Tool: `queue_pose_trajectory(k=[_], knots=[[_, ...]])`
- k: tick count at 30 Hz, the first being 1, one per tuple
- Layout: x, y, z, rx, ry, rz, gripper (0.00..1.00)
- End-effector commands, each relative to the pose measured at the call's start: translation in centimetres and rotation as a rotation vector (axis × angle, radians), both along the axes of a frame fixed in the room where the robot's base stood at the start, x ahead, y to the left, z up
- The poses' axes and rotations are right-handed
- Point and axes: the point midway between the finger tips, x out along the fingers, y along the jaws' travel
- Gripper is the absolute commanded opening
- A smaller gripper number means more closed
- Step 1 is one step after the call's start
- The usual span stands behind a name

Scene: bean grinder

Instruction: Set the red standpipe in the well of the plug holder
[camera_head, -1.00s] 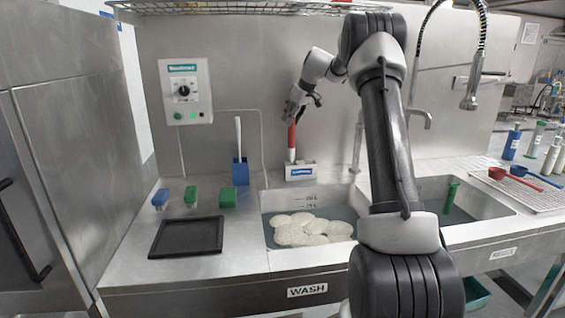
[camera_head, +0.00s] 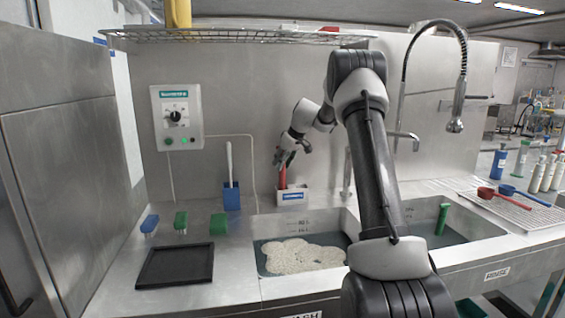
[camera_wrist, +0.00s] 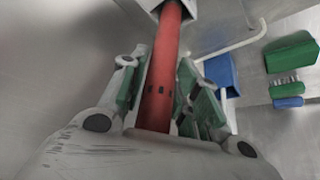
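The red standpipe (camera_head: 282,178) stands roughly upright at the left part of the white plug holder (camera_head: 291,196), which has a blue label. My gripper (camera_head: 285,160) is around the pipe's upper part, above the holder. In the wrist view, the green finger pads lie on both sides of the red pipe (camera_wrist: 163,75) and appear closed on it. The pipe's far end meets the pale holder (camera_wrist: 178,10) at the top edge. Its lower end is hidden by the holder, so I cannot tell how deep it sits.
A blue holder with a white handle (camera_head: 231,196), green and blue brushes (camera_head: 181,222) and a black tray (camera_head: 175,266) are to the left. A tap (camera_head: 405,136) is to the right.

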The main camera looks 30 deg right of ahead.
Motion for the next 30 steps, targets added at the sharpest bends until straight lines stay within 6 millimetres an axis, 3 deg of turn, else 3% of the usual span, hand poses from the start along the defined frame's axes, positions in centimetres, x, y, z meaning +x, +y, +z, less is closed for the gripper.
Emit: queue_pose_trajectory(k=[10,14,24,30], knots=[[0.0,0.0,0.1,0.000,0.000,0.000,0.47],[-0.3,-0.1,1.0,0.000,-0.002,0.000,0.47],[-3.7,-1.2,7.2,-0.002,-0.003,-0.001,0.47],[-5.2,-1.7,9.9,-0.001,-0.001,0.000,0.47]])
